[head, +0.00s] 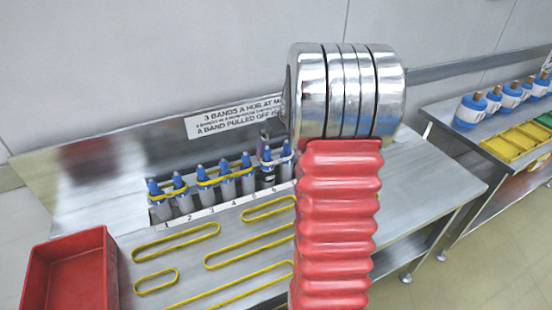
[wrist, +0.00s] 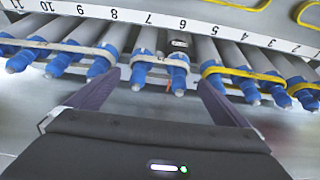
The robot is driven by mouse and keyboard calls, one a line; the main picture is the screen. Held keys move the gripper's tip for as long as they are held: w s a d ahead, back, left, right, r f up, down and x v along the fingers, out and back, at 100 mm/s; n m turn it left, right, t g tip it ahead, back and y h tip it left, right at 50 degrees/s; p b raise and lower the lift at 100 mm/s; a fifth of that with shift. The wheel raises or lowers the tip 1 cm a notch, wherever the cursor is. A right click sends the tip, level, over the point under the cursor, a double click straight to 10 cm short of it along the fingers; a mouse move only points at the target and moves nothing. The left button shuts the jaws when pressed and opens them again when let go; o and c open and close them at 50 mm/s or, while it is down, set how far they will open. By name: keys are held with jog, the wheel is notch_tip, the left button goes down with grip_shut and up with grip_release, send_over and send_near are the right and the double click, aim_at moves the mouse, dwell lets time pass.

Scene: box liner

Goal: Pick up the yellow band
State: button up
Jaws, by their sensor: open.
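Several yellow bands are in view, and I cannot tell which one the task means. One yellow band (wrist: 243,73) is stretched around blue-tipped pegs right of my gripper in the wrist view; in the head view a yellow band (head: 222,179) spans pegs near the middle of the row. Loose yellow bands lie flat on the steel bench, such as one long loop (head: 176,241). My gripper (wrist: 158,82) is open, its dark fingers either side of pegs carrying a pale band (wrist: 160,59). In the head view, my red arm hides most of the gripper.
A red bin (head: 70,270) stands at the bench's left front. A number strip (head: 205,212) runs before the pegs, and a sign (head: 235,117) is on the backboard. A second bench at right holds blue-and-white bottles (head: 471,109) and a yellow tray (head: 510,144).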

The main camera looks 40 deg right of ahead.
aim_at(278, 153)
jog(key=shift+x, duration=2.55)
jog(key=shift+c, duration=0.5)
jog(key=c, duration=0.6)
